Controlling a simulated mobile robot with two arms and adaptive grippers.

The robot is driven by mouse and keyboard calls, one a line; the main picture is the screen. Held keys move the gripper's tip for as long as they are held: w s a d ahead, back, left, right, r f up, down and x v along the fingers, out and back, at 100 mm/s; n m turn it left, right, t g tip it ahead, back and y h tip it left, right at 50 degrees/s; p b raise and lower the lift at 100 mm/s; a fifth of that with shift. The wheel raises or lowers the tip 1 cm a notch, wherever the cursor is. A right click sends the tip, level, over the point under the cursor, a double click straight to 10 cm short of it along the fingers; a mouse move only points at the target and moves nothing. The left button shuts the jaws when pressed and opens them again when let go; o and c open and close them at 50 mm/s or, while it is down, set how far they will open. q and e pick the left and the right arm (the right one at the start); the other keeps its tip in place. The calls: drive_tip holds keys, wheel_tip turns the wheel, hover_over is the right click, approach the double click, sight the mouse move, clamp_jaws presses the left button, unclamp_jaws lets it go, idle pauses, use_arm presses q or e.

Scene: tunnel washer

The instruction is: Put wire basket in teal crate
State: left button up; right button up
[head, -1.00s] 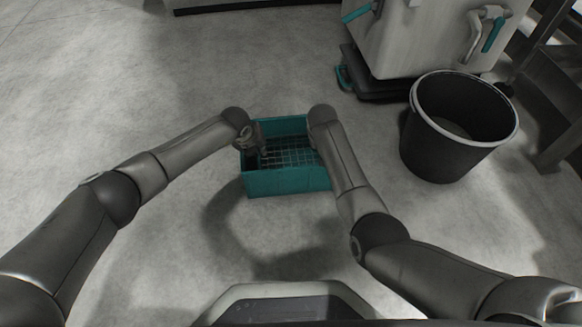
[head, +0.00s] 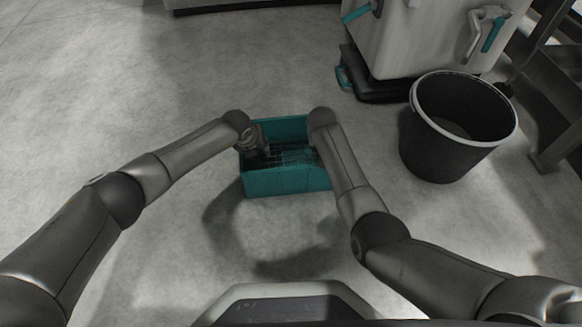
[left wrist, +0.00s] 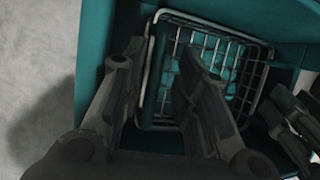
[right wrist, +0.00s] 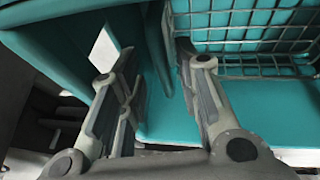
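The teal crate (head: 285,182) stands on the floor in front of me in the head view. The wire basket (head: 292,157) is inside it, low between its walls. In the left wrist view the basket's rim (left wrist: 205,27) shows within the crate (left wrist: 96,45). My left gripper (left wrist: 163,52) is open, with fingers apart on either side of one basket wall. My right gripper (right wrist: 155,62) is also open, beside the basket's edge (right wrist: 245,46) in the right wrist view. In the head view my right arm hides the right gripper; my left gripper (head: 263,153) reaches in at the crate's left.
A black bin (head: 440,140) with a pale rim stands to the right of the crate. A white machine (head: 420,40) on a dark base is behind it. Metal framework (head: 560,110) is at the far right. The floor left of the crate is clear.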

use_arm(q)
drive_tip(key=shift+s+a, duration=0.1)
drive_tip(key=shift+a, duration=0.15)
